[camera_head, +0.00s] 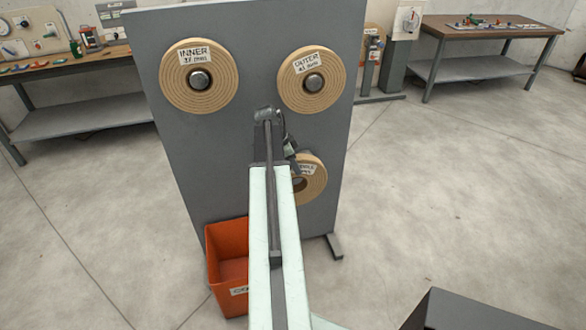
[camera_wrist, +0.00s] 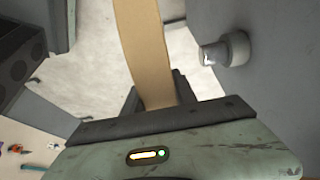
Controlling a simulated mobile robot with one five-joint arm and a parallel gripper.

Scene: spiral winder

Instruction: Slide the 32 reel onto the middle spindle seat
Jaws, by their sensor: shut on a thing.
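My gripper (camera_wrist: 156,96) is shut on a tan wound reel, seen edge-on in the wrist view (camera_wrist: 140,45). In the head view the held reel (camera_head: 316,182) is in front of the grey panel, right of my arm, which hides its left part. Its white label is partly covered and its number is not readable. In the wrist view a bare metal spindle (camera_wrist: 213,53) with a round collar juts from the panel. The reel is to the left of the spindle's tip, apart from it. In the head view this spindle is hidden.
The grey panel (camera_head: 235,130) carries a reel labelled INNER (camera_head: 180,88) at upper left and one labelled OUTER (camera_head: 330,92) at upper right, both on spindles. An orange bin (camera_head: 213,268) stands below left. Workbenches (camera_head: 85,118) stand behind.

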